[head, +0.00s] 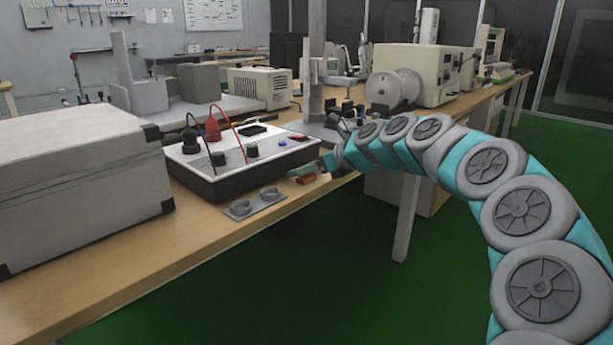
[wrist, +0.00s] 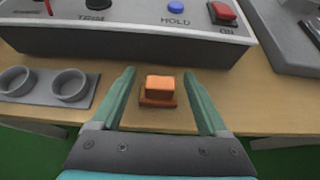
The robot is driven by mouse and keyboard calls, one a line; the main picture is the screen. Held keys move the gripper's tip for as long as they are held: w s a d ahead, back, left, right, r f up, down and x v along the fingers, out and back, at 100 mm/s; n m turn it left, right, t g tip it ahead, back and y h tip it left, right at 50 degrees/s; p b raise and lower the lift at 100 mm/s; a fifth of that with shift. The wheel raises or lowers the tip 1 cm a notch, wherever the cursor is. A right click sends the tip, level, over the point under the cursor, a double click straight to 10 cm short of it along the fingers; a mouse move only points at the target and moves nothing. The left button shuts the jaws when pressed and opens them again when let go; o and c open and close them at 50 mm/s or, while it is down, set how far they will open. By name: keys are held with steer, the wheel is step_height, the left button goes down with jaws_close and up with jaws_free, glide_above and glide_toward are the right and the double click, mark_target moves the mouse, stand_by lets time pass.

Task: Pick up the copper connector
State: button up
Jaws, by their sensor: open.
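The copper connector (wrist: 159,90) is a small orange-brown block on the wooden table, near its front edge. In the wrist view it sits between the two green fingers of my gripper (wrist: 160,88), with a gap on each side. My gripper is open and holds nothing. In the head view the connector (head: 303,179) is a small orange piece in front of the white instrument box, and my gripper (head: 306,171) is low beside it, partly blending with the box's dark base.
The white instrument box (head: 240,164) with knobs, cables and a red switch stands just behind the connector. A grey holder with two round cups (wrist: 43,87) lies to the left. A large grey case (head: 80,185) is further left. The table's front edge is close.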

steer(key=shift+a+f, duration=0.1)
jaws_close()
stand_by(0.6)
